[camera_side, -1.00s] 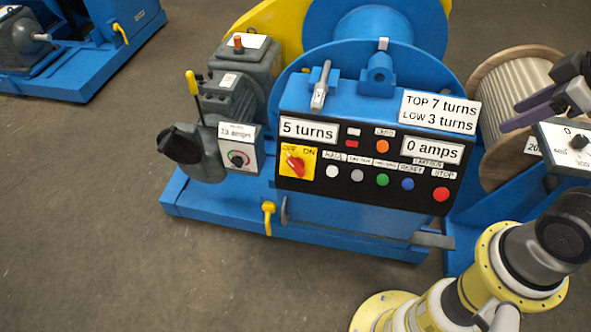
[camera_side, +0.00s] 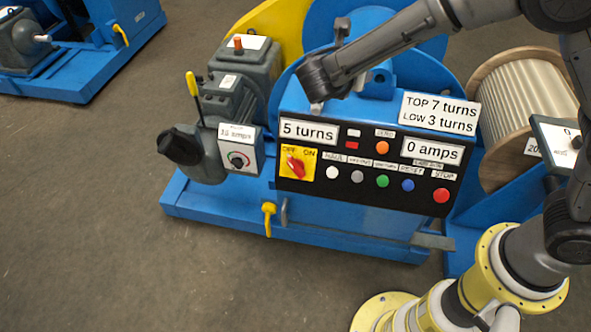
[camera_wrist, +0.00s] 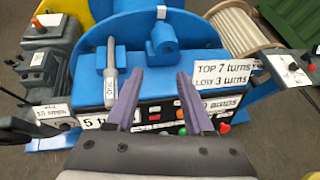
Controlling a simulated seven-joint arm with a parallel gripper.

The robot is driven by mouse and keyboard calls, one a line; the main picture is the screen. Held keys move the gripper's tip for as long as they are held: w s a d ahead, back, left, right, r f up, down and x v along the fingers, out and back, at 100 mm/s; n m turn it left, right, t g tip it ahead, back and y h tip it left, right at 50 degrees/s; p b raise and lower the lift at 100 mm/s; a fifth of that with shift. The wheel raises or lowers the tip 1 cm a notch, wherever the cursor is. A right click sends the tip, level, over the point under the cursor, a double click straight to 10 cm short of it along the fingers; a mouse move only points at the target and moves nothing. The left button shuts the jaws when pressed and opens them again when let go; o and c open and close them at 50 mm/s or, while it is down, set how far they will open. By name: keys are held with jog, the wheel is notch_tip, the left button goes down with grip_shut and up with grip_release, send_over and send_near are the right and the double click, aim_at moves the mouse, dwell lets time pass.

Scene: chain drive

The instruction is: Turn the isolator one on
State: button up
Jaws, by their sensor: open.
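The isolator (camera_side: 295,164) is a red rotary handle on a yellow plate marked OFF and ON, at the lower left of the black control panel in the side view. Its handle slants, upper end toward OFF. In the wrist view my gripper body hides it. I cannot make out the fingers in the side view; there my dark arm reaches in from the upper right over the panel's top.
A grey lever (camera_wrist: 110,82) stands on the panel housing left of my fingers, and a blue bracket (camera_wrist: 163,45) stands beyond them. Several push buttons, including a red STOP button (camera_side: 441,195), line the panel. A motor with a dial box (camera_side: 239,152) stands left. Floor in front is clear.

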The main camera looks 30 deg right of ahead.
jog(key=w+a+f+n+t, duration=0.25)
jog(key=a+f+n, duration=0.45)
jog(key=a+f, duration=0.55)
jog(key=n+t+y, duration=0.2)
jog(key=n+t, duration=0.1)
jog(key=n, duration=0.2)
send_near(296, 171)
jog(key=x, duration=0.9)
jog(key=shift+w+d, duration=0.1)
jog(key=shift+w, duration=0.1)
jog(key=shift+c, duration=0.3)
grip_shut()
